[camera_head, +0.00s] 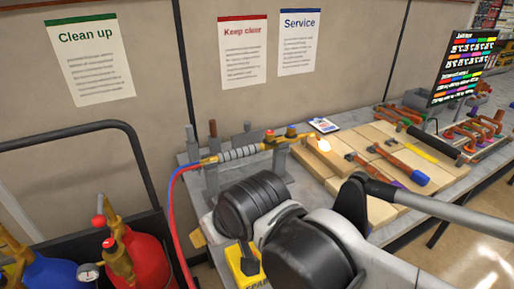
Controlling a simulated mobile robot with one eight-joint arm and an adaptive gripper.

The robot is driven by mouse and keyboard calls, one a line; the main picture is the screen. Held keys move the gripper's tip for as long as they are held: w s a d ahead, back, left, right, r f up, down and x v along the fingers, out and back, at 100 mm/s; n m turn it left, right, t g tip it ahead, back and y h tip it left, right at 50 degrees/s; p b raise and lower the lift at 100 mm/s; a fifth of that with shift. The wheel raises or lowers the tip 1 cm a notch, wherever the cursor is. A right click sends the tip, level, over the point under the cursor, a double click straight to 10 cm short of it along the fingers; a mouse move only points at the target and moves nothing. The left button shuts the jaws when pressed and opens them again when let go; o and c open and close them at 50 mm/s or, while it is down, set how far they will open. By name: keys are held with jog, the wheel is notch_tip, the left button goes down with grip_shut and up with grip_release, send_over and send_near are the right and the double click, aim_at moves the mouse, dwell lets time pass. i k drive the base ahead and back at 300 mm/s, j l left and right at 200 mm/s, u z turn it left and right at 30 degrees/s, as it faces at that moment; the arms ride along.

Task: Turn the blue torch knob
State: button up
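The torch (240,152) lies level in a grey stand on the bench, with brass fittings and a ribbed grey handle. Red and blue hoses (180,180) run from its left end. A flame (323,145) glows at its right end. A small red knob (270,133) shows on top of the torch, and an orange-red one (291,131) is just right of it. I cannot make out a blue knob. My arm's black and white links fill the lower middle, in front of the bench. I cannot see my gripper's fingers.
Red and blue gas cylinders (145,262) stand at lower left behind a dark rail (70,134). A yellow box (240,268) is partly hidden by my arm. Copper pipe pieces (400,164) lie on wooden boards at right. A dark display (463,68) stands at far right.

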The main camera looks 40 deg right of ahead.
aim_at(291, 128)
jog(key=z, duration=1.3)
jog(key=i+l, duration=0.15)
jog(key=l, duration=0.25)
jog(key=i+l+u, duration=0.15)
jog(key=l, duration=0.25)
jog(key=i+l, duration=0.15)
jog(key=l, duration=0.25)
jog(key=i+l+u, duration=0.15)
jog(key=l, duration=0.3)
jog(key=i+l, duration=0.1)
jog(key=l, duration=0.3)
jog(key=u, duration=0.05)
